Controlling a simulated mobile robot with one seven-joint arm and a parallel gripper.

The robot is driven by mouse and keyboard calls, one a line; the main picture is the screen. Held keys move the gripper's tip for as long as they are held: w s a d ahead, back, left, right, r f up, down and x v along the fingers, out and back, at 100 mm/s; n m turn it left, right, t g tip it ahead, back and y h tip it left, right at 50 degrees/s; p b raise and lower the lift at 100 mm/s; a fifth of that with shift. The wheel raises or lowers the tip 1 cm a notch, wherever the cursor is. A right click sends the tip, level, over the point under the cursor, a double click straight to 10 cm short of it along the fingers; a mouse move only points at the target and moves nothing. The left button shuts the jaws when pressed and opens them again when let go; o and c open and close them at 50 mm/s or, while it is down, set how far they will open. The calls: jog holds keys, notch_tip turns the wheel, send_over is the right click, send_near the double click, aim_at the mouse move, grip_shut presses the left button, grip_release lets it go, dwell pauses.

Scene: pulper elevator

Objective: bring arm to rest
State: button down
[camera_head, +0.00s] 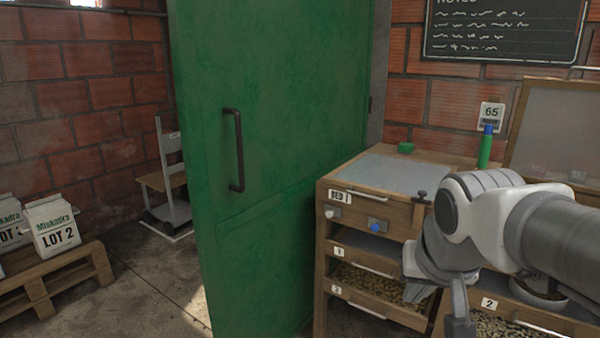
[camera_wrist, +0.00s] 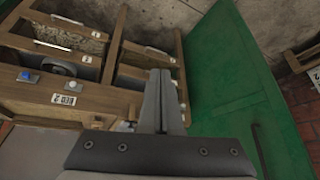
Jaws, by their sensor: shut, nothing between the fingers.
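My arm (camera_head: 490,220) reaches in from the right in the head view, in front of the wooden drawer cabinet (camera_head: 345,200). The arm's end points down, and its tip is partly cut off by the lower edge. In the wrist view my gripper (camera_wrist: 161,75) has its two grey fingers together with nothing between them. The fingers lie across the view of the drawer fronts (camera_wrist: 148,49), with the green door (camera_wrist: 225,80) to their right. I cannot tell the exact distance to the drawers.
The green door (camera_head: 270,150) stands in the middle with a dark handle (camera_head: 236,150). Drawers of beans (camera_head: 380,283) are in the cabinet below the arm. A pallet (camera_head: 70,275) with white lot bags (camera_head: 52,228) stands at left. Open floor (camera_head: 150,275) lies between pallet and door.

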jog(key=s+a+f+n, duration=0.2)
jog(key=s+a+f, duration=0.1)
jog(key=s, duration=0.7)
notch_tip(320, 180, up, 25)
jog(key=p, duration=2.5)
jog(key=shift+w+y, duration=0.25)
jog(key=shift+y, duration=0.05)
jog(key=shift+d+f, duration=0.1)
jog(key=shift+f, duration=0.05)
